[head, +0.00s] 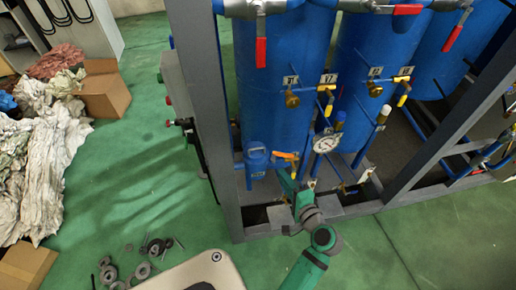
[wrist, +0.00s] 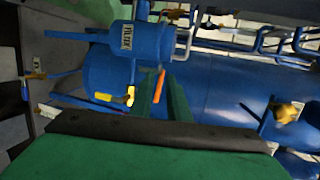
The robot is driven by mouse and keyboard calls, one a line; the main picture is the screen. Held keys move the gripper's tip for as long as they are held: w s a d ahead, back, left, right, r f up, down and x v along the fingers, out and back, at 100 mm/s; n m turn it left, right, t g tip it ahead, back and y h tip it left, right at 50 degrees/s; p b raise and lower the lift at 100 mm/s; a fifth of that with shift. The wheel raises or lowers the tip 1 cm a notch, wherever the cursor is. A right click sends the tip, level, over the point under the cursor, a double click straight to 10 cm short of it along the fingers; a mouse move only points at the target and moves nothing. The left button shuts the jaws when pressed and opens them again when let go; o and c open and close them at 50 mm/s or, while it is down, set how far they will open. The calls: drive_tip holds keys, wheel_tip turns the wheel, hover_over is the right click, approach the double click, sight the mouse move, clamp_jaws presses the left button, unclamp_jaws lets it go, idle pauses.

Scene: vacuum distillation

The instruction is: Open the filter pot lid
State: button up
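The filter pot (head: 256,165) is a small blue canister with a domed lid (head: 255,148), low inside the frame's left part. The lid looks closed in the head view. The pot, with a FILTER label, also shows at the top of the wrist view (wrist: 147,42). An orange handle (head: 286,155) is just right of the pot; it also shows in the wrist view (wrist: 159,86). My gripper (head: 283,170) is right of the pot and apart from it. Its green fingers (wrist: 162,88) are open, with the orange handle seen between them; contact cannot be told.
Tall blue tanks (head: 272,75) stand behind the pot. A grey frame post (head: 205,110) rises at left and a pressure gauge (head: 326,143) hangs at right. A yellow valve handle (wrist: 130,96) is near the fingers. Metal rings (head: 143,270) lie on the green floor.

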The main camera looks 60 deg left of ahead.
sight(257, 149)
drive_tip(key=a+r+g, duration=0.1)
drive_tip(key=a, duration=0.3)
drive_tip(key=s+a+n+g, duration=0.1)
drive_tip(key=a, duration=0.4)
drive_tip(key=s+a+r+g, duration=0.1)
drive_tip(key=a, duration=0.4)
drive_tip(key=shift+s+a+r+n+y, duration=0.15)
drive_tip(key=shift+r+n+y, duration=0.15)
drive_tip(key=shift+y, duration=0.1)
clamp_jaws()
drive_tip(key=shift+s, duration=0.25)
idle(0.5)
